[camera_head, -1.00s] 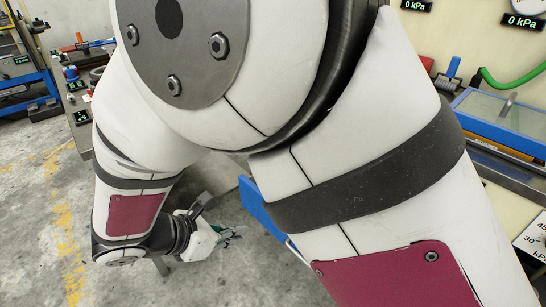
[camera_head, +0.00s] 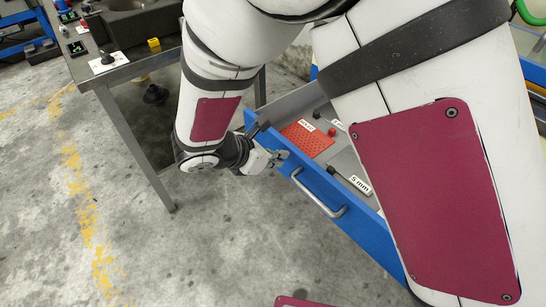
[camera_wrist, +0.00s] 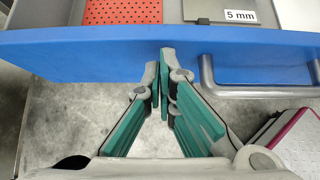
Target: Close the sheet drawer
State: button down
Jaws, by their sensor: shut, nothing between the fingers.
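The sheet drawer (camera_head: 335,222) is pulled out, with a blue front and a metal bar handle (camera_head: 320,197). Inside lie a red perforated sheet and grey sheets, one labelled 5 mm. In the wrist view the blue drawer front (camera_wrist: 110,50) spans the picture, and the handle (camera_wrist: 250,92) is to the right of the fingertips. My gripper (camera_head: 280,158) is shut and empty, at the outer side of the drawer front, left of the handle. In the wrist view my gripper's fingertips (camera_wrist: 166,60) are together at the blue front; whether they touch it is unclear.
A metal-legged bench (camera_head: 125,75) with a joystick box (camera_head: 107,62) stands left of the drawer. The concrete floor in front of the drawer is clear. My arm hides the drawer's right part and much of the press.

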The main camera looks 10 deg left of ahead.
jog(key=w+d, duration=1)
jog(key=w, duration=0.3)
jog(key=w+d, duration=1)
jog(key=w, duration=0.2)
jog(key=shift+w, duration=0.4)
